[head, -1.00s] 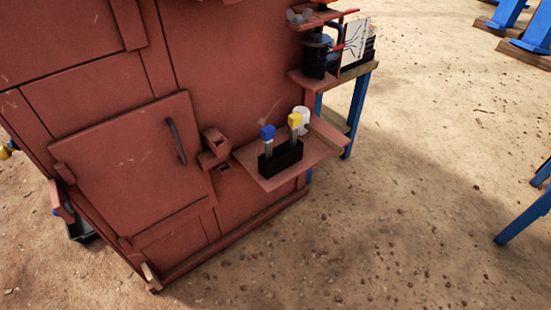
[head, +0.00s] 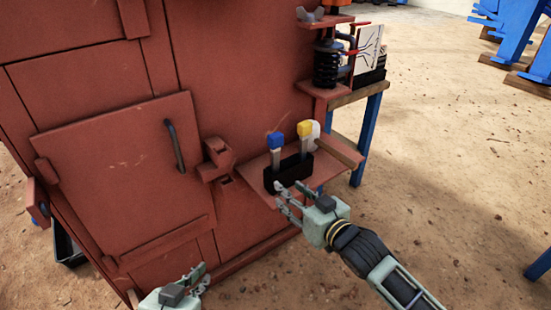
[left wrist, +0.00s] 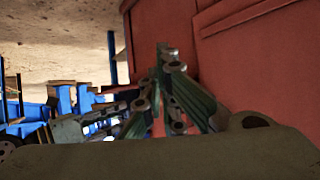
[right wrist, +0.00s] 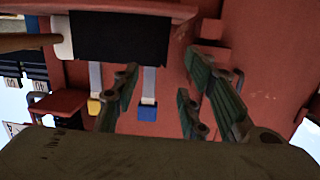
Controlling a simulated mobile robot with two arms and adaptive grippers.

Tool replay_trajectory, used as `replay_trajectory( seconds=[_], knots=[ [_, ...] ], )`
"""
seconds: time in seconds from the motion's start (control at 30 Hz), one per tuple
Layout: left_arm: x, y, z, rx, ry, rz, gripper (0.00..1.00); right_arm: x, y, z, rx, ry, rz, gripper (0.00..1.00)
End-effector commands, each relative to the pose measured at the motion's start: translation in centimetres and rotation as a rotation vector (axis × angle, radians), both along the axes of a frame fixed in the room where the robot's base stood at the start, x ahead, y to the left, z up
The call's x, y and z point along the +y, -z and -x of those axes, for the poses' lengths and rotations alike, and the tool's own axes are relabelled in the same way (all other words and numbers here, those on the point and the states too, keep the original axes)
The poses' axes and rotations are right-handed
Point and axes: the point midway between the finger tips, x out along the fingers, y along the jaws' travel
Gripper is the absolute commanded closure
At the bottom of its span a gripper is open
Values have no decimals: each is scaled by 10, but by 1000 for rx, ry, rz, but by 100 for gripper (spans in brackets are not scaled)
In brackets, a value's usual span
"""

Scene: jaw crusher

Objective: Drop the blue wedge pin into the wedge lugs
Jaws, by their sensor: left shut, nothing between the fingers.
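The blue wedge pin (head: 274,146) stands upright, blue head up, in a black holder (head: 292,172) on the red shelf. The wedge lugs (head: 218,158) are red blocks on the machine wall, left of the shelf and beside the door. My right gripper (head: 288,196) is open and empty in front of the holder, lower than the pin head. In the right wrist view, the blue head (right wrist: 147,114) appears between the spread fingers (right wrist: 163,90), not gripped. My left gripper (head: 203,278) is shut and empty, low in front of the door; its fingers also show in the left wrist view (left wrist: 168,75).
A yellow-headed pin (head: 304,130) stands right of the blue one in the holder. A white cylinder (head: 315,133) is behind it. The door handle (head: 174,146) juts out left of the lugs. A blue-legged table (head: 368,135) stands right of the shelf.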

Motion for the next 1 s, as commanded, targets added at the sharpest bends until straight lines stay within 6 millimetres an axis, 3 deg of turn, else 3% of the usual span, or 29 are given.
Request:
replay_trajectory(
  seconds=[0.1,0.27,0.73,1.0],
  knots=[
    [-5,-15,-10,-72,5,17,100,-1,-27,-23,-85,-38,-33,60],
    [-8,-27,-17,-129,9,31,100,0,-42,-36,-132,-61,-60,60],
    [-18,-66,-36,-339,23,81,100,18,-42,-60,-135,-63,-62,60],
    [-28,-114,-44,-578,37,142,100,31,-39,-78,-136,-62,-61,60]
  ],
)
